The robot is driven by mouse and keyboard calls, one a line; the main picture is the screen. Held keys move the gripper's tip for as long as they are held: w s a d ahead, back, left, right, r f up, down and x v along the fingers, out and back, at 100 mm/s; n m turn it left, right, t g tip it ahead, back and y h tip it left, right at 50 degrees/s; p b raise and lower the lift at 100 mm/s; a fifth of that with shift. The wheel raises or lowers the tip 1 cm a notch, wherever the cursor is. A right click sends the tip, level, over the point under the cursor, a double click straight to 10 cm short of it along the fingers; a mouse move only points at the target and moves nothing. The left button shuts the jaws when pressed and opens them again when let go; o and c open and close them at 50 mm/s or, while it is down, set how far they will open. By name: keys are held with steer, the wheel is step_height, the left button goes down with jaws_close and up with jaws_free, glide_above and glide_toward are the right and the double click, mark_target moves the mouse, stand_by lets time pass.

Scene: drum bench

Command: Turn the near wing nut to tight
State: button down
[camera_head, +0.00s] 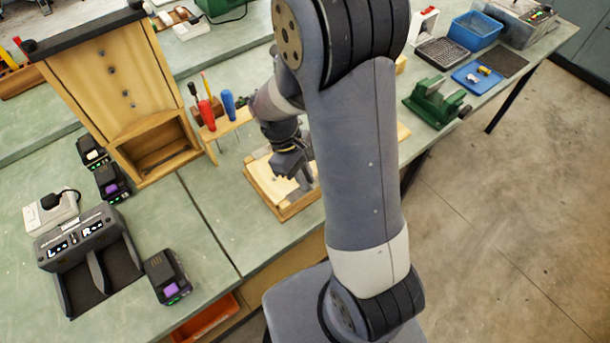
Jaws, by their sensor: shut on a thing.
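My gripper (300,180) points down at a light wooden box-like fixture (289,211) near the front edge of the green bench. Its fingers are shut low over the fixture. The near wing nut between the fingers is too small and too covered to make out, so its angle cannot be told. My forearm hides the right part of the fixture, and no other wing nut shows clearly.
A tool rack (227,124) with red and blue screwdrivers stands just behind left of the fixture. A tall wooden cabinet (110,75), a charger dock (85,240) and batteries (167,277) are left. A green vise (435,102) is right. Bench left of the fixture is clear.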

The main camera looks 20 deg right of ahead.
steer(key=shift+m, duration=0.5)
steer(key=m, duration=0.1)
steer(key=m+y, duration=0.1)
steer(key=m, duration=0.1)
steer(key=shift+w+d+g, duration=0.15)
steer(key=shift+d+g, duration=0.05)
steer(key=shift+g, duration=0.2)
steer(key=m+y, duration=0.1)
steer(key=m, duration=0.1)
steer(key=m+y, duration=0.1)
steer(key=m, duration=0.1)
steer(key=shift+d+m, duration=0.2)
steer(key=shift+m, duration=0.1)
steer(key=m+y, duration=0.1)
steer(key=m, duration=0.3)
steer(key=shift+d+y, duration=0.2)
steer(key=shift+y, duration=0.2)
steer(key=shift+d+r+m+t+y+b, duration=0.15)
steer(key=shift+m+t+y, duration=0.15)
steer(key=shift+m, duration=0.8)
steer(key=shift+f+m+t+y+b, duration=0.15)
steer(key=shift+m+t+y, duration=0.15)
steer(key=shift+m, duration=0.8)
steer(key=shift+r, duration=0.1)
steer(key=c, duration=1.5)
jaws_free()
steer(key=shift+o, duration=0.2)
